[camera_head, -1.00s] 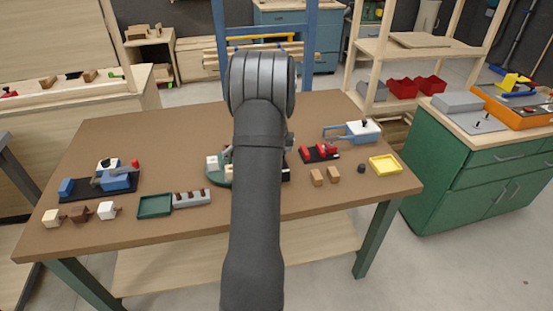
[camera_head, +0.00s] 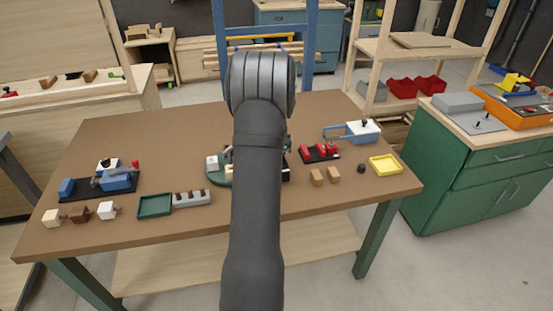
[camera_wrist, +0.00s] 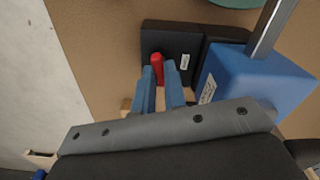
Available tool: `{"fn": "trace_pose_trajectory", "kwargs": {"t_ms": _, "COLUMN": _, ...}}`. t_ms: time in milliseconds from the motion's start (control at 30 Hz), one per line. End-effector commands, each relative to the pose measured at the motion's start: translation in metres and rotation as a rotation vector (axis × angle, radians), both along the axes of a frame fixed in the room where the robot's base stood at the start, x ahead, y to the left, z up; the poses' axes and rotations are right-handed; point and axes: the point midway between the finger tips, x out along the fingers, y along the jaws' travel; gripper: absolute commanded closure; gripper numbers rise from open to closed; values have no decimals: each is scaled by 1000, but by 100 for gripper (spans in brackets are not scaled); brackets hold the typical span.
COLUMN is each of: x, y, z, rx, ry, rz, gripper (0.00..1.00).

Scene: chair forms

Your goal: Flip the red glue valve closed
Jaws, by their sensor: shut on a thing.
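The red valve handle (camera_wrist: 157,66) stands on a black base (camera_wrist: 172,40) in the wrist view. My gripper (camera_wrist: 158,72) has its two blue fingers on either side of the handle and is shut on it, with the red tip showing between and just beyond the fingertips. A blue block (camera_wrist: 252,85) with a metal rod (camera_wrist: 270,28) is to the right of the fingers. In the head view my arm hides the gripper and the handle. Only a dark edge (camera_head: 286,172) shows beside the arm.
A blue fixture with a red knob (camera_head: 117,181) is at far left. The back of the table is clear.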

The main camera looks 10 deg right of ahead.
Motion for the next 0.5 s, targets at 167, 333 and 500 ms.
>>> {"fn": "trace_pose_trajectory", "kwargs": {"t_ms": 167, "x": 0, "y": 0, "z": 0, "rx": 0, "ry": 0, "rz": -135, "gripper": 100}}
{"fn": "trace_pose_trajectory", "kwargs": {"t_ms": 333, "x": 0, "y": 0, "z": 0, "rx": 0, "ry": 0, "rz": -233, "gripper": 100}}
{"fn": "trace_pose_trajectory", "kwargs": {"t_ms": 500, "x": 0, "y": 0, "z": 0, "rx": 0, "ry": 0, "rz": -296, "gripper": 100}}
